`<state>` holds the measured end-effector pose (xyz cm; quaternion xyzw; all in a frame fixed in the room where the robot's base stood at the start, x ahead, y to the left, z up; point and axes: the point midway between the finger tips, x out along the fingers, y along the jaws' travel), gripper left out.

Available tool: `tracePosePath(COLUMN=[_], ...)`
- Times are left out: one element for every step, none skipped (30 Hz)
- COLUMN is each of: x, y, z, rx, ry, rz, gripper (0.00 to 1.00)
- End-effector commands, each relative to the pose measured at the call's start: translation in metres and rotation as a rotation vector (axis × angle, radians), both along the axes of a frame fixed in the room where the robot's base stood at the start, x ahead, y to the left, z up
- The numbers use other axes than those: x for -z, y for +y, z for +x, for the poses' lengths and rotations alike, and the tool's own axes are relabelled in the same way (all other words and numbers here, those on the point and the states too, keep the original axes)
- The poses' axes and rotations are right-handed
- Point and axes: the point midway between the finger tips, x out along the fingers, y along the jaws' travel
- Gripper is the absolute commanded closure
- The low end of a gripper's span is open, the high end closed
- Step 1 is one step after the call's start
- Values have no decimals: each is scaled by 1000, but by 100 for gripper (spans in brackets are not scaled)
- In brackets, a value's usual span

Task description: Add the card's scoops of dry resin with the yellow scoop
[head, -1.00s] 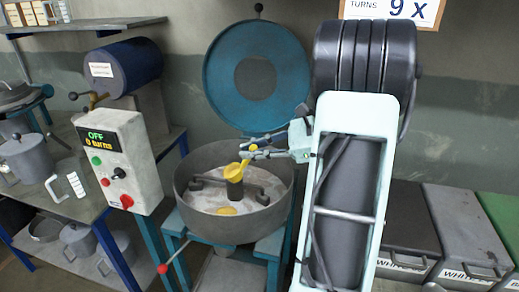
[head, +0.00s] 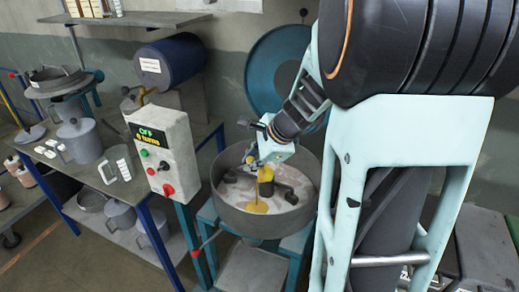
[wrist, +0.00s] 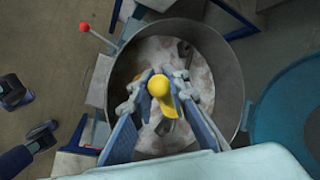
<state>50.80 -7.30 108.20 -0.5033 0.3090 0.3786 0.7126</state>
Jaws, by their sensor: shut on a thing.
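My gripper (head: 256,162) is shut on the yellow scoop (head: 266,174) above the round grey mixing pan (head: 222,196). The scoop looks tipped downward. A yellow streak and patch (head: 257,207) shows below it, over the pale grainy load in the pan. In the wrist view, the fingers (wrist: 160,78) close on the scoop's yellow handle (wrist: 158,86), and its bowl (wrist: 180,97) points down toward the pan. I cannot tell how much is left in the scoop. The card is not readable now; only the lower edge of a white sign (head: 236,4) shows.
Dark mixing arms (head: 285,190) stand inside the pan. The blue round lid (head: 275,70) is raised behind it. The control box (head: 160,150) shows OFF. A red-knobbed lever (head: 196,252) sticks out at front left.

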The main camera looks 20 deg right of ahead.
Motion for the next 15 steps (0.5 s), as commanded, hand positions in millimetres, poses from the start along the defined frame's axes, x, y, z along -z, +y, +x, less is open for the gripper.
tracePosePath(x=[-6,-6,-6,-4,-4,-3,-2,-2,-2,-2,-2,1,3,3,4], y=[6,8,11,11,12,14,16,18,20,21,23,25,26,27,29], z=[1,1,2,2,2,3,3,3,4,4,4,5,5,5,5], rx=[-6,-7,-7,-4,-4,-3,-3,-3,-5,-6,-5,-7,-5,-5,-6], ry=[7,10,12,17,21,25,29,31,33,34,36,40,43,47,52], rz=[-25,-41,-63,-72,-84,-99,-110,-121,-137,-149,-159,-174,-183,-194,-206], gripper=[100,100,100,100,100,100,100,100,100,100,100,100,100,100,100])
